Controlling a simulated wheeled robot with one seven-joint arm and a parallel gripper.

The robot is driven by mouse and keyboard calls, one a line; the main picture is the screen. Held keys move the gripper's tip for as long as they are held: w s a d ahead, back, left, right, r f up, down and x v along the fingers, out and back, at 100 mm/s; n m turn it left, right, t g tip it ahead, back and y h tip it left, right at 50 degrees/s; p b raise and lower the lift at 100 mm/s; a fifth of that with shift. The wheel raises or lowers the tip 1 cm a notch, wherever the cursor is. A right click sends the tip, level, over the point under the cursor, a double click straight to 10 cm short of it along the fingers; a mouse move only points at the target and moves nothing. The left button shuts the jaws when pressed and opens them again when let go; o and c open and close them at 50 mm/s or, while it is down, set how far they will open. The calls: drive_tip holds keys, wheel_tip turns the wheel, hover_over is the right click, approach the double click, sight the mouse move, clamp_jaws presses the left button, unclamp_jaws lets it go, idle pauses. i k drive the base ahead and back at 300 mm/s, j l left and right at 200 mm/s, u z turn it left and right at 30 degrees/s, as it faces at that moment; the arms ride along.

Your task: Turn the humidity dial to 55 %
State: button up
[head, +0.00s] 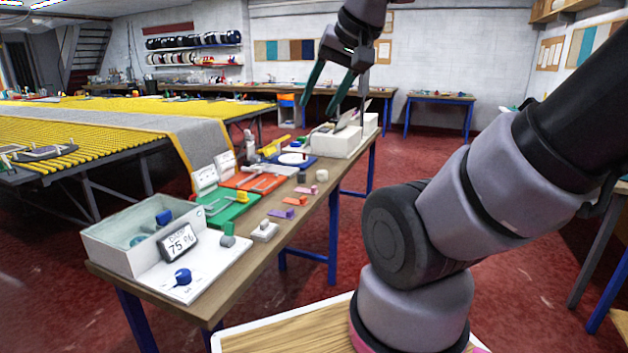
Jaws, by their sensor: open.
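A blue dial knob (182,277) sits on a white plate (212,270) at the near left end of the workbench. A tilted dark-framed display (179,242) behind it reads 75 %, under a small line of text that I cannot read for sure. The plate's finer markings are too small to read. My gripper (319,110) hangs high at the top centre, pointing down with its greenish fingers apart and empty. It is well away from the dial, toward the bench's far end.
A pale open box (108,240) adjoins the plate. A green tray (222,217), an orange tray (255,182) and small coloured blocks crowd the wooden bench (262,240). A white box (335,142) stands at its far end. Red floor is open right of the bench.

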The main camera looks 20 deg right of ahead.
sight(183, 277)
drive_tip(key=i+l+u, duration=0.1)
drive_tip(key=u, duration=0.4)
drive_tip(key=i+l+u, duration=0.2)
drive_tip(key=u, duration=0.3)
drive_tip(key=j+z, duration=0.25)
drive_tip(key=j, duration=0.3)
drive_tip(key=i+j+z, duration=0.1)
drive_tip(key=j+z, duration=0.15)
drive_tip(key=j, duration=0.3)
